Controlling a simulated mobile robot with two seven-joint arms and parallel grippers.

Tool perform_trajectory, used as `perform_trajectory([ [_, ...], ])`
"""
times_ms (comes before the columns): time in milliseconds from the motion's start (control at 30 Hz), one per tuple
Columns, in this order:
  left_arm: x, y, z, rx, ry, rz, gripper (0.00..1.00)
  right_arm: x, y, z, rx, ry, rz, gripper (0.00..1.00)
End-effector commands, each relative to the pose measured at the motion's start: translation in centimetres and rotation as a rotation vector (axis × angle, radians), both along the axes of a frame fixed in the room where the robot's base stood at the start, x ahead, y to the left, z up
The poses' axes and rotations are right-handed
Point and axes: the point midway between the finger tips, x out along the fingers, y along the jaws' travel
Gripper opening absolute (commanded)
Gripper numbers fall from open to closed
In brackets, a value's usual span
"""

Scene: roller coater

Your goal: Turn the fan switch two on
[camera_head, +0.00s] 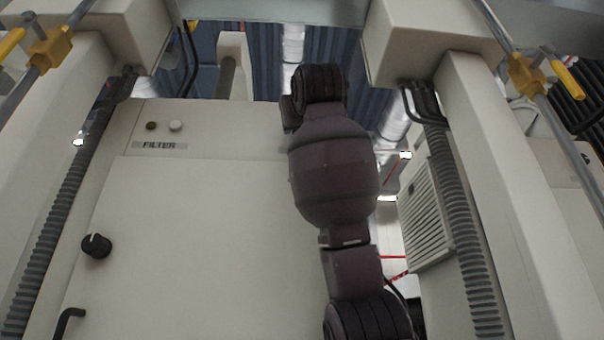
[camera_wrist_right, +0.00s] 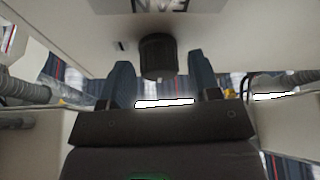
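In the right wrist view, a round black knob-like switch (camera_wrist_right: 158,57) stands out from a pale panel. Next to it is a grey label (camera_wrist_right: 160,6) that seems to read FAN upside down; it is partly cut off, so no number can be read. My right gripper (camera_wrist_right: 160,66) is open. Its two dark blue fingers are apart, one on each side of the switch, and no contact shows. In the head view my right arm covers part of the panel, and its gripper and the fan switch cannot be seen there. My left gripper is in neither view.
The head view shows a pale cabinet door (camera_head: 200,230) with a black knob (camera_head: 97,245) and a dark handle (camera_head: 66,322). Above it are a FILTER label (camera_head: 160,145) and two small buttons (camera_head: 163,126). Pale columns (camera_head: 515,190) with grey ribbed hoses (camera_head: 470,230) flank the cabinet.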

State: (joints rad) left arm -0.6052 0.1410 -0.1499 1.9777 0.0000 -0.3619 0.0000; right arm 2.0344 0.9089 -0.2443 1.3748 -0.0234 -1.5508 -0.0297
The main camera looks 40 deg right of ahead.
Motion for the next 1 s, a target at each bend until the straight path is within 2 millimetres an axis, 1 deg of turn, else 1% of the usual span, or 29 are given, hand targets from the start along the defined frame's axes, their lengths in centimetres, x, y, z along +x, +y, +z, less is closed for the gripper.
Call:
perform_trajectory([
  [33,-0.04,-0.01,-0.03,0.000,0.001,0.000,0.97,-0.01,0.01,0.01,0.000,0.000,0.000,0.49],
  [267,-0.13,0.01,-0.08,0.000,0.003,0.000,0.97,-0.03,0.03,0.02,0.000,0.000,0.000,0.14],
  [467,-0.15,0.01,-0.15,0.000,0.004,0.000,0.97,-0.02,0.07,0.00,0.009,-0.007,0.000,0.14],
  [667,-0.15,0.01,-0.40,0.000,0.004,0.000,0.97,0.03,0.14,-0.05,0.059,-0.049,0.002,0.14],
  [1000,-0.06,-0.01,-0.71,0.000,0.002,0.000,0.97,0.10,0.29,0.00,0.264,-0.223,0.003,0.14],
])
